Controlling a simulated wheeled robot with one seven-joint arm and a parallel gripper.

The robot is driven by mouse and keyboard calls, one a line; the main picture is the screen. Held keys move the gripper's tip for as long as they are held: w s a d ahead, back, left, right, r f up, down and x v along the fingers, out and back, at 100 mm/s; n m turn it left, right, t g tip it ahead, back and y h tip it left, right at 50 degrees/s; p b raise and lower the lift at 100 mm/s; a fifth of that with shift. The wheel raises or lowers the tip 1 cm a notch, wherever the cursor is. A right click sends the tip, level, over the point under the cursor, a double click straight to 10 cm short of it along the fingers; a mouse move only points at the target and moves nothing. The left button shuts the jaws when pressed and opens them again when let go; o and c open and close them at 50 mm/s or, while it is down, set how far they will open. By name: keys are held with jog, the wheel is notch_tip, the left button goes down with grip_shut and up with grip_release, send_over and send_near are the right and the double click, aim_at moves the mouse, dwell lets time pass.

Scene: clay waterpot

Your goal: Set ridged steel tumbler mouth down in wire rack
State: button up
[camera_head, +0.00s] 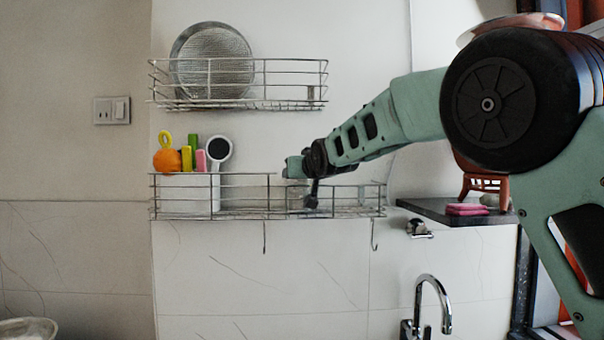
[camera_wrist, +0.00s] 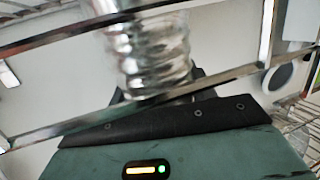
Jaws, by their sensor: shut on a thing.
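The ridged steel tumbler (camera_wrist: 150,62) shows in the wrist view as a shiny, banded cylinder, partly crossed by wire bars and cut by the top of the picture. I cannot clearly pick it out in the head view. My gripper (camera_head: 311,196) points down at the right part of the lower wire rack (camera_head: 240,214), among its wires. It is shut on the tumbler. The rack's bars (camera_wrist: 70,132) cross the wrist view close to the gripper. Which end of the tumbler is its mouth, and whether it touches the rack floor, I cannot tell.
A round steel plate (camera_head: 211,62) stands in the upper wire rack (camera_head: 290,104). In the lower rack's left part are an orange ball (camera_head: 167,160), colored items (camera_head: 187,157) and a white-handled round brush (camera_head: 219,152). A dark shelf (camera_head: 440,211) and a faucet (camera_head: 430,300) are at right.

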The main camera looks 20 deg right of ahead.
jog(key=shift+f, duration=0.15)
jog(key=o, duration=1.1)
jog(key=shift+c, duration=0.2)
jog(key=b+v, duration=1.7)
jog(key=b, duration=0.4)
jog(key=shift+s, duration=0.2)
